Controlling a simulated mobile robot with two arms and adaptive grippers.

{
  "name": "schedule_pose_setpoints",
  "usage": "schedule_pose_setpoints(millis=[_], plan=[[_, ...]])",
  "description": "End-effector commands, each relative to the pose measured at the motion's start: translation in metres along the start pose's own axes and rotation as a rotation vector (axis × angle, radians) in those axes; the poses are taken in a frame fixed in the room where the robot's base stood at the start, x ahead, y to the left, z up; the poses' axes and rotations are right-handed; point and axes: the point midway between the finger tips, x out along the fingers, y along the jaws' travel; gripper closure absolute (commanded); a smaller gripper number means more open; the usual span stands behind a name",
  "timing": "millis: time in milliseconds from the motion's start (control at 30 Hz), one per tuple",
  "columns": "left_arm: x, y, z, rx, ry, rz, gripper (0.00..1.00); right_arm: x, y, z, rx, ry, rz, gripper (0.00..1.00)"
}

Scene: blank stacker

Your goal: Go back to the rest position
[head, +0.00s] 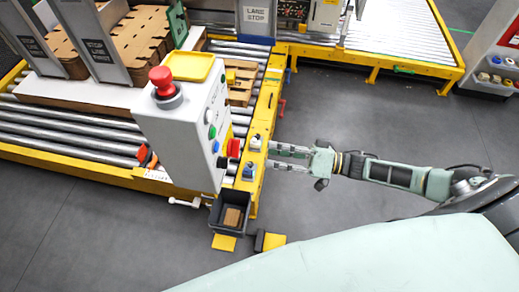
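My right gripper (272,157) reaches in from the right, its two fingers apart with nothing between them. Its tips are close to the yellow edge rail of the conveyor, beside some small parts on it; I cannot tell whether they touch. My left gripper is not in view. A pale green body surface of mine fills the bottom right.
A white control box (178,128) with a red mushroom button (162,79) stands left of the gripper. A roller conveyor (70,128) runs behind it. A dark bin (218,214) hangs at the rail's near end. Grey floor (350,115) is clear around my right arm.

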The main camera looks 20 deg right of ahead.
Motion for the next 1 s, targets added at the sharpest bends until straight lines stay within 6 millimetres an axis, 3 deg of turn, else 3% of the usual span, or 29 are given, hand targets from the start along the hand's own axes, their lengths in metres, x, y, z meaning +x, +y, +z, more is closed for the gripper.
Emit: schedule_pose_setpoints(millis=[200,767,867,967,1000], plan=[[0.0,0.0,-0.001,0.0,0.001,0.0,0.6,-0.017,0.0,0.0,0.001,-0.001,0.0,0.69],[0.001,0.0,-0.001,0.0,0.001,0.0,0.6,-0.017,0.002,0.001,-0.003,0.002,0.007,0.69],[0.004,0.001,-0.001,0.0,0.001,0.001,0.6,-0.014,0.022,0.011,-0.041,0.021,0.066,0.69],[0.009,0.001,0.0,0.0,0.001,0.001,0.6,-0.014,0.067,0.036,-0.122,0.044,0.216,0.69],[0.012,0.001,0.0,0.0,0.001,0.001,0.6,-0.017,0.09,0.052,-0.161,0.046,0.299,0.69]])
